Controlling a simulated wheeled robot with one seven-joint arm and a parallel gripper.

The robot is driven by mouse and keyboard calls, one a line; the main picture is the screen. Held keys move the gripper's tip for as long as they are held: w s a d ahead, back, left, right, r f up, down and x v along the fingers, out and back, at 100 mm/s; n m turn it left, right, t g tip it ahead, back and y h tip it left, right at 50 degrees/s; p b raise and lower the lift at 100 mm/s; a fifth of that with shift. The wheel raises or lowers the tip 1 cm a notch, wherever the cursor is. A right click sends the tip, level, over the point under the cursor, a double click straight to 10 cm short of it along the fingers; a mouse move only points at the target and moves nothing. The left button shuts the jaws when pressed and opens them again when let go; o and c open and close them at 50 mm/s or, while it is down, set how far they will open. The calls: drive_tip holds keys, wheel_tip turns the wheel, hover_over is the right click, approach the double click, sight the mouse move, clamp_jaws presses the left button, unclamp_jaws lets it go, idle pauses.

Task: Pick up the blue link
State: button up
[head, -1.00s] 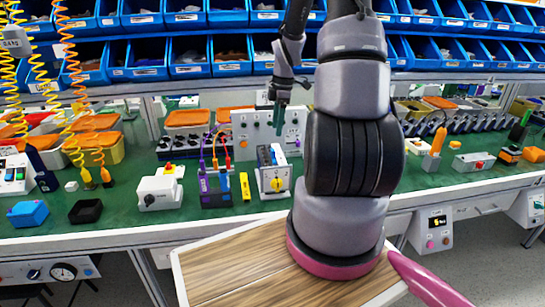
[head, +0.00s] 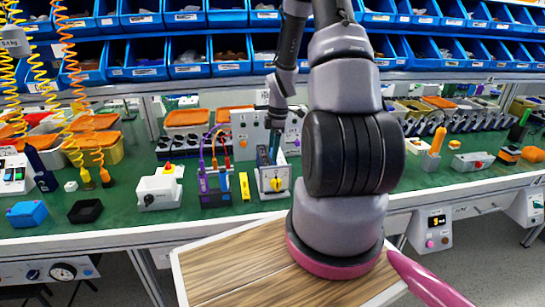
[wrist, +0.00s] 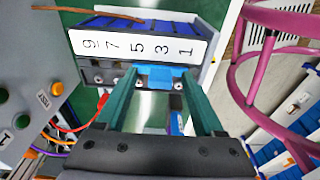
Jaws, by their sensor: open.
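The blue link (wrist: 155,77) is a small light-blue block in the wrist view, at the edge of a terminal strip marked with odd numbers (wrist: 135,46). My gripper (wrist: 156,88) is open, with its two green fingers pointing at the strip, one on each side of the blue link. I cannot tell whether either finger touches it. The blue link cannot be made out there.
A grey panel with green buttons (wrist: 28,96) and coloured wires stands left in the wrist view. A pink tubular frame (wrist: 240,85) is at the right. In the head view, a white box (head: 158,190) and black tray (head: 85,211) sit on the green bench.

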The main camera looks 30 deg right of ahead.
clamp_jaws()
drive_tip(key=shift+r, duration=0.1)
wheel_tip(320, 180, up, 13)
idle(0.8)
